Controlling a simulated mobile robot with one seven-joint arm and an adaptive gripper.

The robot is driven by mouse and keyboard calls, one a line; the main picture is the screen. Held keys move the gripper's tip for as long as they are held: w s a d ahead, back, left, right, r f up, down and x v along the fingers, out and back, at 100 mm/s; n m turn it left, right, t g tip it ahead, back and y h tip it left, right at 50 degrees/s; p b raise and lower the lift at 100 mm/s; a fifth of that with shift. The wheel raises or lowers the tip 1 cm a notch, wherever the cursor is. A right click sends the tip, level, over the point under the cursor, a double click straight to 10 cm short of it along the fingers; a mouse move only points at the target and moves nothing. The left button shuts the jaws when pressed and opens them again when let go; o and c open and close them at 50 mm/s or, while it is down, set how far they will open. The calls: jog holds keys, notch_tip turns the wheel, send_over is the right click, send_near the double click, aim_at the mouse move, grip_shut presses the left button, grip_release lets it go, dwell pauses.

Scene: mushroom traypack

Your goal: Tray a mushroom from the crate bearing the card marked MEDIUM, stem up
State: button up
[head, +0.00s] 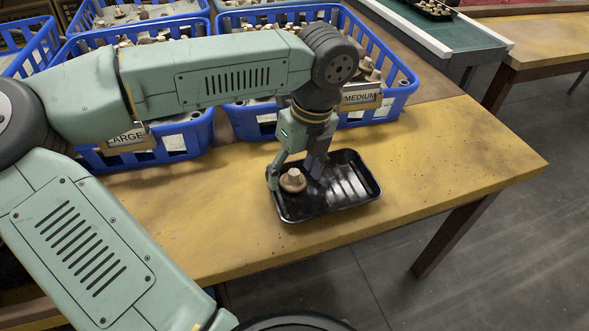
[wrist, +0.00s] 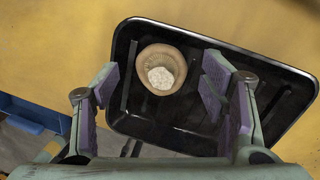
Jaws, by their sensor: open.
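A black tray (head: 345,203) lies on the wooden table in the head view; it also shows in the wrist view (wrist: 190,140). One mushroom (head: 293,181) sits stem up at the tray's left end. In the wrist view the mushroom (wrist: 160,70) shows its gills and pale stem end facing the camera. My gripper (head: 294,172) is open over the tray, its fingers spread to either side of the mushroom; the wrist view shows the gap between its pads (wrist: 155,90) empty. The crate with the MEDIUM card (head: 361,97) stands behind the tray, partly hidden by my arm, with mushrooms in it.
A blue crate with the LARGE card (head: 128,138) stands to the left of the MEDIUM crate. More blue crates (head: 32,45) stand behind. The table (head: 450,155) is clear to the right of the tray. A green-topped conveyor (head: 440,40) lies at the back right.

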notch_tip(320, 180, up, 12)
jog(key=d, duration=0.2)
jog(key=shift+s+f, duration=0.1)
jog(key=shift+f, duration=0.05)
dwell(0.5)
